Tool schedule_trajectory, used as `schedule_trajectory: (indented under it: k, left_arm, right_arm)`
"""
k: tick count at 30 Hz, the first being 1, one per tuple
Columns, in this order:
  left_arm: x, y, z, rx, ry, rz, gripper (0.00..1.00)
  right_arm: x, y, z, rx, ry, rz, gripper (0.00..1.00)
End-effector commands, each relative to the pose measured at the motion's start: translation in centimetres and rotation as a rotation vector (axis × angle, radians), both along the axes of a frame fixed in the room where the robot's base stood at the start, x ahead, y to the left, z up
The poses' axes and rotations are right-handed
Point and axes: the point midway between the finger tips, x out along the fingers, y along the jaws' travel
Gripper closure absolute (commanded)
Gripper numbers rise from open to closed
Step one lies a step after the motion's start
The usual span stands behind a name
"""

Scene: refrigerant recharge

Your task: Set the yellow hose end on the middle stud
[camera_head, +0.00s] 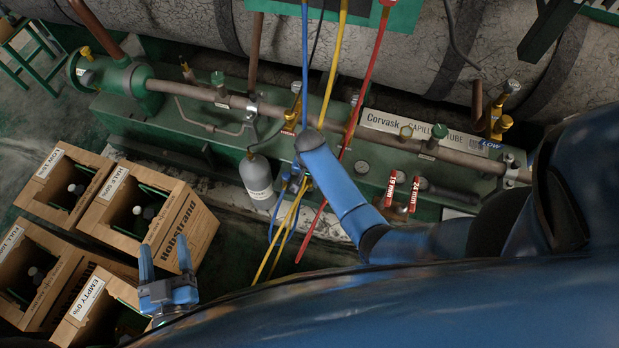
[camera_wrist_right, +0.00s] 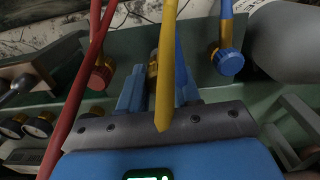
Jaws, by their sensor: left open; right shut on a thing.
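The yellow hose (camera_head: 331,75) hangs from above and runs down to my right gripper (camera_head: 297,185). In the right wrist view the right gripper (camera_wrist_right: 158,85) is shut around a brass fitting (camera_wrist_right: 153,64), which appears to be the yellow hose end. The yellow hose (camera_wrist_right: 168,60) crosses in front of the fingers and hides part of the grip. I cannot make out the middle stud or whether the hose end touches it. A red knurled fitting (camera_wrist_right: 100,77) is to the left and a blue one (camera_wrist_right: 229,61) to the right. My left gripper (camera_head: 165,265) is open and empty near the boxes.
A red hose (camera_head: 368,75) and a blue hose (camera_head: 305,60) hang beside the yellow one. A grey cylinder (camera_head: 257,178) stands left of the right gripper. A copper pipe (camera_head: 330,125) crosses behind. Cardboard boxes (camera_head: 185,228) with bottles stand at the left; red-handled tools (camera_head: 390,190) are at the right.

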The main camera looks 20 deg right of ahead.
Motion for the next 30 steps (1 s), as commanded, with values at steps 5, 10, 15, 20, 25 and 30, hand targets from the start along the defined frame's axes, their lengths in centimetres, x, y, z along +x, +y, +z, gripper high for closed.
schedule_trajectory:
  k: [5,10,15,20,25,30]
  left_arm:
    - [0.0,0.0,0.0,0.000,0.000,0.000,0.33]
    - [0.0,0.0,-0.1,0.000,0.000,0.000,0.33]
    - [0.0,0.0,-0.2,0.000,0.000,0.000,0.33]
    - [0.0,0.0,-0.4,0.000,0.000,0.000,0.33]
    - [0.0,0.0,-0.5,0.000,0.000,0.000,0.33]
    - [0.0,0.0,-0.7,0.000,0.000,0.000,0.33]
  right_arm:
    - [0.0,0.0,0.0,0.000,0.000,0.000,0.97]
    - [0.0,0.0,-0.1,0.000,0.000,0.000,0.97]
    - [0.0,0.0,-0.3,0.000,0.000,0.000,0.97]
    - [0.0,0.0,-0.5,0.000,0.000,0.000,0.97]
    - [0.0,0.0,-0.8,0.000,0.000,0.000,0.97]
    - [0.0,0.0,-1.0,0.000,0.000,0.000,0.97]
